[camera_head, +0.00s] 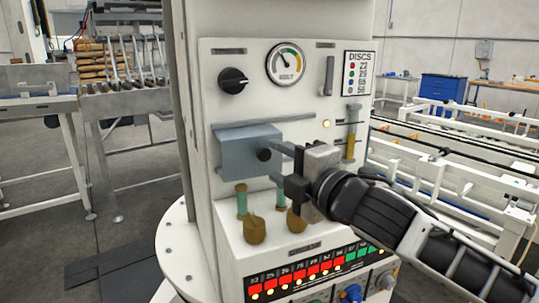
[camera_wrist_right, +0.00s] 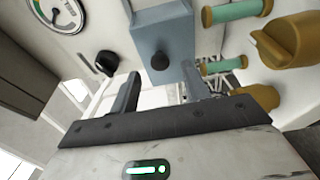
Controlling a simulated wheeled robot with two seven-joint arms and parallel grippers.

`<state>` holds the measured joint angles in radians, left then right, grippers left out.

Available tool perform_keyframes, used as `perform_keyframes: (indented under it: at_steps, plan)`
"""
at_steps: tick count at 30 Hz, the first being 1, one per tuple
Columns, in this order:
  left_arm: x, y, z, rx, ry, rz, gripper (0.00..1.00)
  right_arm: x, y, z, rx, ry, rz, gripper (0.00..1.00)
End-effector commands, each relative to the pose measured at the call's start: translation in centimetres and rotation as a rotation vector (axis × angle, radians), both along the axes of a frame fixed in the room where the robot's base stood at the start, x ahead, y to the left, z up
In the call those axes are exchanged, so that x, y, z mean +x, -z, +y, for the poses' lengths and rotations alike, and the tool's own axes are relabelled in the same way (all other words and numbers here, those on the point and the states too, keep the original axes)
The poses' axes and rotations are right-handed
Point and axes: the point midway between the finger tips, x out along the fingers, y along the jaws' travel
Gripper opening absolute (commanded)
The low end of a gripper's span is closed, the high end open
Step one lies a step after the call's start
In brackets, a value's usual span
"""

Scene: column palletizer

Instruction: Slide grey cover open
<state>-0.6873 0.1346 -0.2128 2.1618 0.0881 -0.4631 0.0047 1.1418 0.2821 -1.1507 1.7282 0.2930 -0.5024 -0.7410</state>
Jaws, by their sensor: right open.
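The grey cover (camera_head: 240,148) is a blue-grey box on the front of the white panel, with a rail above and below it. Its black round knob (camera_head: 264,155) sticks out near its right side. My right gripper (camera_head: 277,162) is open in front of the knob, its two fingers pointing at the cover. In the right wrist view, the cover (camera_wrist_right: 165,28) and knob (camera_wrist_right: 160,61) lie ahead, with the knob between the lines of the open fingers (camera_wrist_right: 161,76). The fingers do not grip it. My left gripper is not in view.
A black dial (camera_head: 233,81), a round gauge (camera_head: 286,63) and a DISCS chart (camera_head: 358,73) are above the cover. Green-and-brown cylinders (camera_head: 241,200) and brown knobs (camera_head: 255,230) stand below it. A lit number display (camera_head: 310,270) is lower down.

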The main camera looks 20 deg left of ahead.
Motion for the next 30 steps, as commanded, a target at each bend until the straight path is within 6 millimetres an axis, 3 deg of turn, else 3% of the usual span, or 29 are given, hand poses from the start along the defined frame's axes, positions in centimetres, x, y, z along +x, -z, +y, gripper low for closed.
perform_keyframes:
  at_steps: [6, 18, 24, 30]
  plan:
    - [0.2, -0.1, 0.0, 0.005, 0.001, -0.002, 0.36, 1.8, -0.1, 2.3, 0.001, -0.001, -0.001, 0.47]
    - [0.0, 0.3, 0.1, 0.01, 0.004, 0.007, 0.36, 2.2, 0.0, 2.9, 0.001, -0.001, -0.001, 0.47]
    - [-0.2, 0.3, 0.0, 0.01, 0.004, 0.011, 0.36, 2.2, 0.0, 2.9, 0.001, 0.0, -0.001, 0.0]
    - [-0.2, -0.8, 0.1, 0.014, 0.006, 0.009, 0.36, 2.7, -0.3, 1.9, -0.001, 0.003, 0.001, 0.0]
